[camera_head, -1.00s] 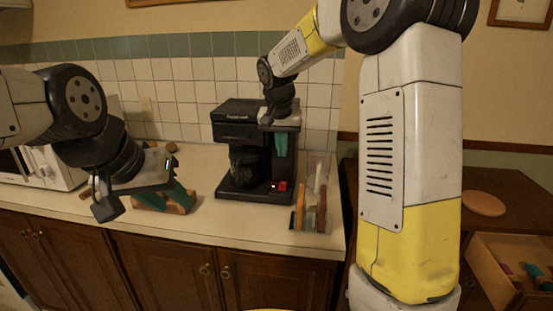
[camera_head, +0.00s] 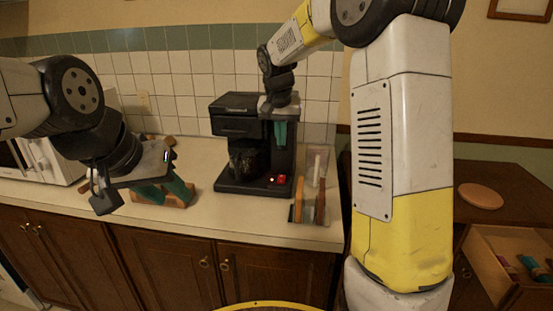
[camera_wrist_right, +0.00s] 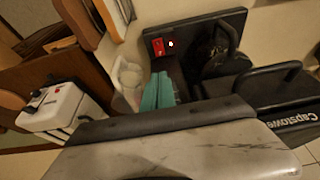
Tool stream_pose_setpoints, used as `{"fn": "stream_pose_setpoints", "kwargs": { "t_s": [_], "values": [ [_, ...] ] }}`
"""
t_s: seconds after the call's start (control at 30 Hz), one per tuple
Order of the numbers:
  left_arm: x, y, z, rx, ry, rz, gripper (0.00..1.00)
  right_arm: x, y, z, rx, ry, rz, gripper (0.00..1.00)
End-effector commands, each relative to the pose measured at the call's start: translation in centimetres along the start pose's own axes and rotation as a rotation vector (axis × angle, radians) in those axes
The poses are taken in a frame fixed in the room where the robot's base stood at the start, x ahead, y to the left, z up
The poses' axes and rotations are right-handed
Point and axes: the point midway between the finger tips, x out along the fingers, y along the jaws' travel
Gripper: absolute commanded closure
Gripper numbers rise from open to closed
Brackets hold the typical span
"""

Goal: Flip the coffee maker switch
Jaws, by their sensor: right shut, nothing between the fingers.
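The black coffee maker (camera_head: 236,128) stands on the counter, with its dark glass pot (camera_head: 245,160) in it. Its red switch (camera_head: 281,179) is at the front right of the base, beside a small light; the switch also shows in the right wrist view (camera_wrist_right: 158,46). My right gripper (camera_head: 280,143) is shut and empty, its teal fingers pointing down above the switch and apart from it. The fingers also show in the right wrist view (camera_wrist_right: 158,92). My left gripper (camera_head: 166,191) is at the left over the counter, its teal fingers spread apart and empty.
A wooden item (camera_head: 178,200) is behind my left gripper. A white microwave (camera_head: 45,165) stands far left. An open drawer (camera_head: 515,265) is at the right.

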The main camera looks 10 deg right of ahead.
Motion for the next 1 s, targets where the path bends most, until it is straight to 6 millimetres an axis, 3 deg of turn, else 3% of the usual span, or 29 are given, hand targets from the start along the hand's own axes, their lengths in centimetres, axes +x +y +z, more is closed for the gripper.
{"fn": "stream_pose_setpoints", "kwargs": {
  "t_s": [0.17,0.6,0.8,1.0],
  "values": [
    [0.0,0.0,0.0,0.000,0.000,0.000,0.64,2.3,0.1,0.1,0.000,-0.004,0.003,1.00],
    [0.0,0.0,0.0,0.000,0.000,0.000,0.64,11.2,0.1,0.4,0.000,-0.004,0.002,1.00],
    [0.0,0.0,0.0,0.000,0.000,0.000,0.64,13.2,0.0,0.8,-0.001,-0.002,0.001,1.00],
    [0.0,0.0,0.0,0.000,0.000,0.000,0.64,13.7,0.1,0.9,0.000,-0.001,0.001,1.00]
  ]
}}
